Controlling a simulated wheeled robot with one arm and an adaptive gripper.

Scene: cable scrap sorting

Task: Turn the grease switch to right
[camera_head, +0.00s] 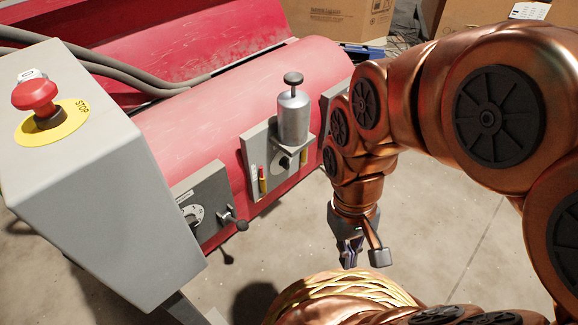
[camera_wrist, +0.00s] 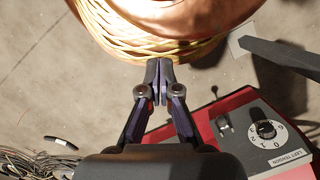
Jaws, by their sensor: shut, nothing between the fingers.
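In the head view a silver cylinder with a dark top knob (camera_head: 293,112) stands on a grey bracket on the red machine. A small dark knob (camera_head: 284,162) sits below it on the same plate; I take this to be the grease switch, but no label for it is readable and its setting cannot be told. My gripper (camera_head: 349,252) hangs to the right of and below that plate, apart from it, over the floor. In the wrist view the fingers (camera_wrist: 159,70) are together with nothing between them. The grease switch is not identifiable in the wrist view.
The wrist view shows a numbered dial (camera_wrist: 264,129) labelled LEFT TENSION. A red stop button (camera_head: 35,95) tops the grey box. Cables (camera_wrist: 35,160) lie lower left.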

